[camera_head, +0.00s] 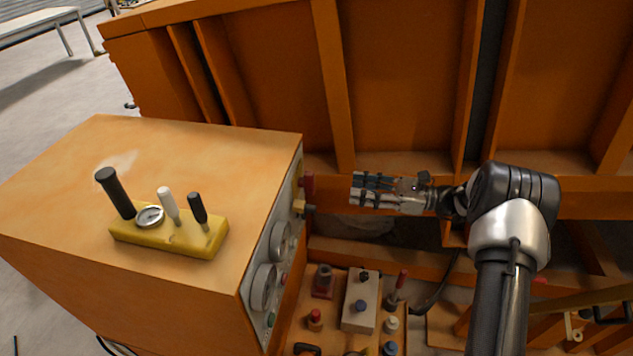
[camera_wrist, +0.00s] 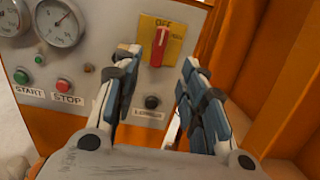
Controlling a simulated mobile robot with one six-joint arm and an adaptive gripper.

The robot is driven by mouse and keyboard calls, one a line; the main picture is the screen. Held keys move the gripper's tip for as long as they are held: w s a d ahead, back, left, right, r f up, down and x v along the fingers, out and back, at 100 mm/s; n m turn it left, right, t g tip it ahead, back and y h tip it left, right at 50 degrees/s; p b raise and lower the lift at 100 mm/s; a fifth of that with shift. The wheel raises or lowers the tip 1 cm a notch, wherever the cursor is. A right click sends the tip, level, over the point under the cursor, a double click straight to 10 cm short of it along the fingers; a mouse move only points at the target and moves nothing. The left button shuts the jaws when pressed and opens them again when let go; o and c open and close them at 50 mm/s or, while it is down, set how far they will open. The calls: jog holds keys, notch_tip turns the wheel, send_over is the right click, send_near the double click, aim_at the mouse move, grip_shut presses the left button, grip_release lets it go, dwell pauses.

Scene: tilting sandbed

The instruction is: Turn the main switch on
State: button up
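The main switch is a red handle (camera_wrist: 160,47) on a yellow plate (camera_wrist: 174,32) marked OFF at the top, on the grey front of the control cabinet. The handle stands upright, in line with the OFF mark. In the head view the red handle (camera_head: 309,184) juts from the cabinet's right face, seen edge-on. My gripper (camera_wrist: 160,64) is open, and the handle shows between its two fingertips in the wrist view. In the head view my gripper (camera_head: 354,189) points left at the panel, with a gap between its tips and the handle. Nothing is held.
The orange cabinet (camera_head: 150,165) carries a yellow lever block (camera_head: 170,237) on top. Gauges (camera_wrist: 58,24), a green START button (camera_wrist: 22,75) and a red STOP button (camera_wrist: 63,87) are left of the switch. An orange ribbed wall (camera_head: 400,75) stands close behind my gripper.

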aim_at(314, 182)
jog(key=a, duration=0.4)
jog(key=w+a, duration=0.1)
jog(key=a, duration=0.2)
jog(key=w+a, duration=0.1)
jog(key=a, duration=0.3)
jog(key=shift+w+a, duration=0.15)
jog(key=shift+a, duration=0.2)
grip_shut()
